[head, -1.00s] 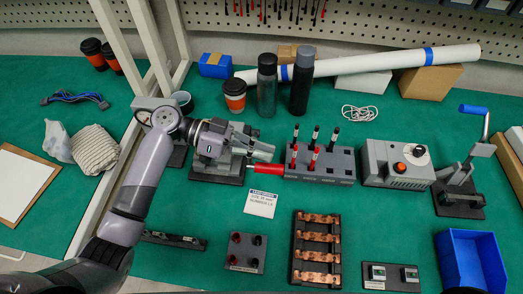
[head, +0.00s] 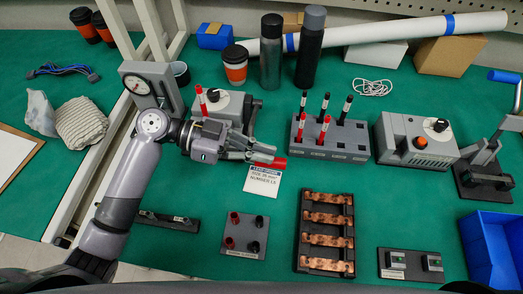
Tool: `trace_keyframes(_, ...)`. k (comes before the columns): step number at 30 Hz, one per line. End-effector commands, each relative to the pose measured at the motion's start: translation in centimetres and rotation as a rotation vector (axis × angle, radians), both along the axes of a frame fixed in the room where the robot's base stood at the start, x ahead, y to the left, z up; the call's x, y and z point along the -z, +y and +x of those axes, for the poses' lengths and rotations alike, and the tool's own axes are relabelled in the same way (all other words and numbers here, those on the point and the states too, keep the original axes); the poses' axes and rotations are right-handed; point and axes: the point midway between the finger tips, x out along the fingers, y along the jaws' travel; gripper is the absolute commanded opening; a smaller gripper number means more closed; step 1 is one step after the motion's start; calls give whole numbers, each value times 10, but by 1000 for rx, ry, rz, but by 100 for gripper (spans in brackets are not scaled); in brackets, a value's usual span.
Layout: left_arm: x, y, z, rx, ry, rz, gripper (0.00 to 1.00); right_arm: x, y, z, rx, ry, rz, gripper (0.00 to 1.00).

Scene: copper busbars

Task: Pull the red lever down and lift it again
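The red lever (head: 276,164) shows as a short red end just beyond and below the fingertips of my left gripper (head: 264,151). It overlaps the top edge of the white label card (head: 262,180). The fingers meet or lie against the lever; whether they are closed around it is unclear. The rest of the lever is hidden behind the gripper. A grey box with a black knob (head: 222,99) stands behind the gripper, partly covered. My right gripper is not in view.
A rack of red and black probes (head: 350,140) stands right of the gripper. A dial gauge (head: 140,85) stands behind my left arm. A busbar tray (head: 326,232) and a small terminal block (head: 244,236) lie nearer. Green table is clear around the card.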

Motion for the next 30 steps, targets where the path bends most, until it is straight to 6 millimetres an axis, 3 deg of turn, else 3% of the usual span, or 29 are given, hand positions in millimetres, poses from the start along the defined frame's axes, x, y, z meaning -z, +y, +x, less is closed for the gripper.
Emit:
trace_keyframes(11,6,8,-2,6,13,18,0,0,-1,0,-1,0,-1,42)
trace_keyframes(24,-19,91,12,0,5,8,0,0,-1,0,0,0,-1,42)
trace_keyframes(30,-26,112,16,0,4,3,0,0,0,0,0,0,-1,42)
